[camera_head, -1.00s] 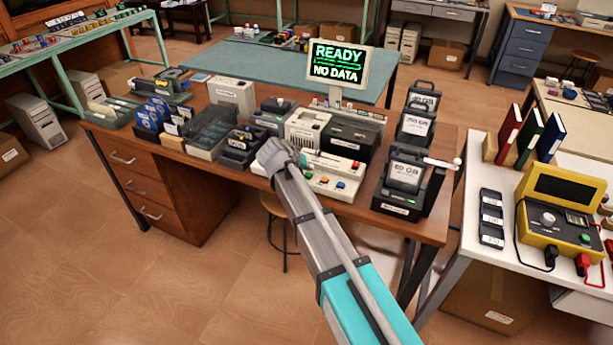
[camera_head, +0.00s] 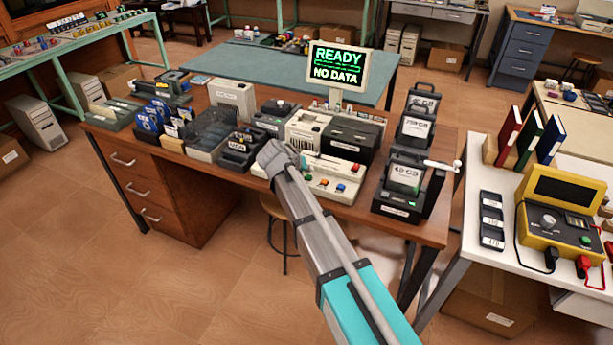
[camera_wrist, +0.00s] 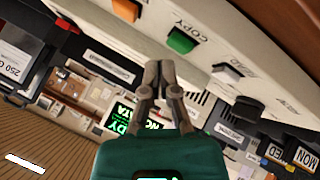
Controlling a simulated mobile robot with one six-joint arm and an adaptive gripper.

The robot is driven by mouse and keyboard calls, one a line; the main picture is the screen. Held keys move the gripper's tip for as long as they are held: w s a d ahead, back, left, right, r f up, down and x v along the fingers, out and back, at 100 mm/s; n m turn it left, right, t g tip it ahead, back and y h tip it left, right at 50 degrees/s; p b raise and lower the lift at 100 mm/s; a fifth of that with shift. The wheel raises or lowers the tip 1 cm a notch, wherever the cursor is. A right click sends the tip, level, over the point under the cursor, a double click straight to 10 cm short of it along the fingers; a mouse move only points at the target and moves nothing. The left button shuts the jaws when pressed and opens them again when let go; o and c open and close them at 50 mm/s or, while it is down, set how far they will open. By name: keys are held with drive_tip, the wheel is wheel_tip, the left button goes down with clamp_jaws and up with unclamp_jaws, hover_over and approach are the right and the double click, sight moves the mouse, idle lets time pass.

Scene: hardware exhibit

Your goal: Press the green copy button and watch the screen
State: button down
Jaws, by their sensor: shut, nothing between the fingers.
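The green button (camera_wrist: 181,41) is in the wrist view, beside the printed word COPY on a pale panel. My gripper (camera_wrist: 158,68) is shut and empty, its fingertips a little below and left of the button in that view. I see no contact with the button. In the head view my gripper (camera_head: 276,157) is over the left part of the button panel (camera_head: 325,189) and hides that part; I cannot make out the green button there.
An orange button (camera_wrist: 126,9) and a white button (camera_wrist: 228,72) flank the green one. Black drive docks (camera_head: 405,178) stand right of the panel, and a black tray (camera_head: 238,150) stands to its left. The wooden desk (camera_head: 428,228) is crowded.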

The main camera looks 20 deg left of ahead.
sight(308, 177)
drive_tip(key=shift+f, duration=0.15)
drive_tip(key=shift+f+b, duration=0.3)
drive_tip(key=shift+b, duration=0.15)
drive_tip(key=shift+f+b, duration=0.4)
idle(1.1)
drive_tip(key=shift+r, duration=0.2)
drive_tip(key=shift+r+p, duration=0.65)
drive_tip(key=shift+p, duration=0.2)
drive_tip(key=shift+r, duration=0.1)
wheel_tip(308, 177, up, 5)
drive_tip(key=p, duration=0.5)
idle(1.0)
